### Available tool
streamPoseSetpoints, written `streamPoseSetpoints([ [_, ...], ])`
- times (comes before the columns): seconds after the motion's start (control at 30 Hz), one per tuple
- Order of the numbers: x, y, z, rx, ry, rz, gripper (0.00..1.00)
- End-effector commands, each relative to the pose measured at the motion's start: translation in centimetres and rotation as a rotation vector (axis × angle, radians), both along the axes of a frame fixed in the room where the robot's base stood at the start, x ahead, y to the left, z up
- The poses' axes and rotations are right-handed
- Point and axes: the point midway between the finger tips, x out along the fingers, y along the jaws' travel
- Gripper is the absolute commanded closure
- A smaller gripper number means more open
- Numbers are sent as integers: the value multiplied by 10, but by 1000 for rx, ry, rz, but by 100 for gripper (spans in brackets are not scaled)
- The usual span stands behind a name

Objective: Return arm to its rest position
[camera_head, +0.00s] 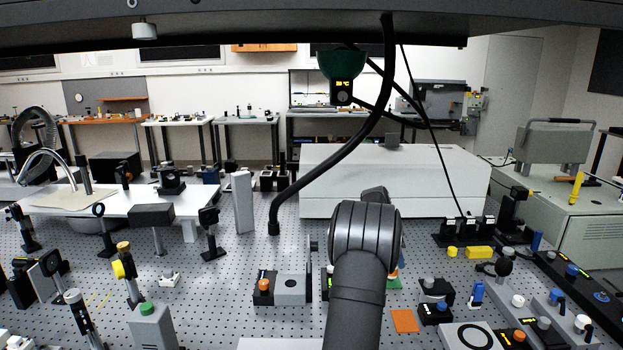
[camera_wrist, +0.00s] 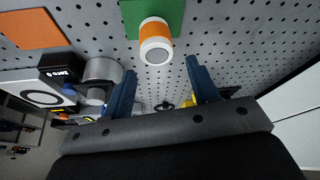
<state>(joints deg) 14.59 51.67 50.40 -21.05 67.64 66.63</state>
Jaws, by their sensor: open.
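My gripper (camera_wrist: 161,72) shows in the wrist view with its two blue fingers spread apart and nothing between them. A cylinder with an orange band and a white end (camera_wrist: 156,48) stands on a green square (camera_wrist: 178,12) just beyond the fingertips, apart from them. In the head view my arm reaches forward over the perforated optical table (camera_head: 230,265) and hides the gripper. Only a sliver of the green square (camera_head: 394,283) shows there, at the right side of my arm.
An orange square (camera_head: 404,321) lies right of my arm, near knobbed black and grey modules (camera_head: 436,311). A grey unit with an orange knob (camera_head: 291,288) stands close on the left. A large white box (camera_head: 430,180) stands behind. A black hose (camera_head: 340,157) hangs overhead.

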Motion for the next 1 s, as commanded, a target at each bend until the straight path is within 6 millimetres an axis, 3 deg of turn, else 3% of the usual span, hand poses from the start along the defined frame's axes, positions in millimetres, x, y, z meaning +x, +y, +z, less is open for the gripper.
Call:
streamPoseSetpoints([
  [0.63, -89, -74, 68, -1, -1, -4, 46],
  [0.67, -91, -74, 69, 0, 1, -1, 46],
  [1.0, -50, -10, 67, 1, 3, 54, 46],
])
